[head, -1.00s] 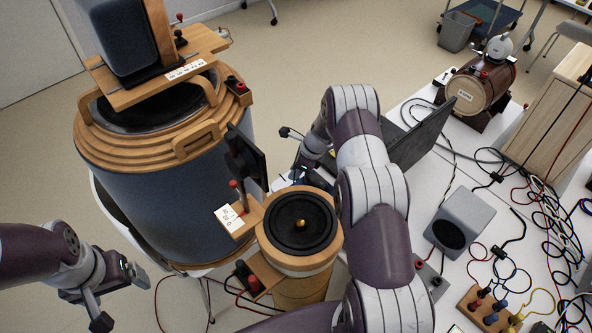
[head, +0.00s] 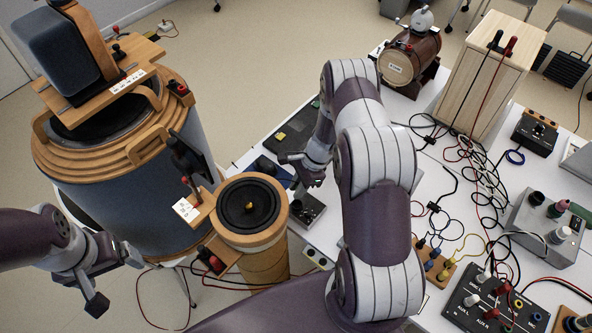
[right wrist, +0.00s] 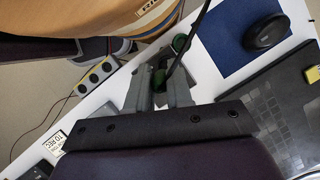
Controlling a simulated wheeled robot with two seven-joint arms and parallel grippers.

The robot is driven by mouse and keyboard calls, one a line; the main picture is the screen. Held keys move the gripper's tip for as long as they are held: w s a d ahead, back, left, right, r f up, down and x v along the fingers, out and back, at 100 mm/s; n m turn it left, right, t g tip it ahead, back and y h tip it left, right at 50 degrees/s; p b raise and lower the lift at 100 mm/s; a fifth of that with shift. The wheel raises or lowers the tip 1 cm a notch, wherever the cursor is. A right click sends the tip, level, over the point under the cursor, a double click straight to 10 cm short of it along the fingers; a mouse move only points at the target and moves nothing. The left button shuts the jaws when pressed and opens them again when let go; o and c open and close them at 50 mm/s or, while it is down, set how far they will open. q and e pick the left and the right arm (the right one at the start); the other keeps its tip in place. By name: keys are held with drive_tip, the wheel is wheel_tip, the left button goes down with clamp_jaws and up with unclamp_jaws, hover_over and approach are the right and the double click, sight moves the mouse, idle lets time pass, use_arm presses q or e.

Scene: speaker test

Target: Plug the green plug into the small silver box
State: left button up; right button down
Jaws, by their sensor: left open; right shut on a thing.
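In the head view the plug is too small to make out. A small silver box (head: 308,210) with a dark round part on top lies on the white table, just below the right gripper in the picture and apart from it. I cannot tell whether the box shows in the right wrist view. My left gripper (head: 115,280) is open and empty at the lower left, away from the table.
A round wooden loudspeaker (head: 262,238) stands left of the silver box. A larger grey box (head: 535,228) with terminals, a black panel (head: 497,300) and tangled cables crowd the right side.

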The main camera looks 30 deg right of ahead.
drive_tip(key=shift+w+a+f+n, duration=0.15)
drive_tip(key=shift+w+f+n, duration=0.1)
drive_tip(key=shift+w+n, duration=0.05)
drive_tip(key=shift+f+b, duration=0.25)
drive_tip(key=shift+b, duration=0.1)
drive_tip(key=shift+f+b, duration=0.5)
drive_tip(key=shift+f, duration=0.15)
drive_tip(key=shift+f+b, duration=0.65)
drive_tip(key=shift+f, duration=0.2)
use_arm(q)
drive_tip(key=f, duration=0.3)
drive_tip(key=shift+w+a+f, duration=0.25)
drive_tip(key=shift+w+f, duration=0.05)
drive_tip(key=shift+f, duration=0.1)
use_arm(e)
drive_tip(key=shift+f, duration=0.3)
use_arm(q)
drive_tip(key=shift+s+r, duration=0.1)
drive_tip(key=shift+f+b, duration=0.4)
drive_tip(key=shift+b, duration=0.15)
use_arm(e)
drive_tip(key=shift+f, duration=0.15)
use_arm(q)
drive_tip(key=shift+f+b, duration=1.05)
drive_tip(key=shift+b, duration=0.05)
use_arm(e)
drive_tip(key=shift+f, duration=1.25)
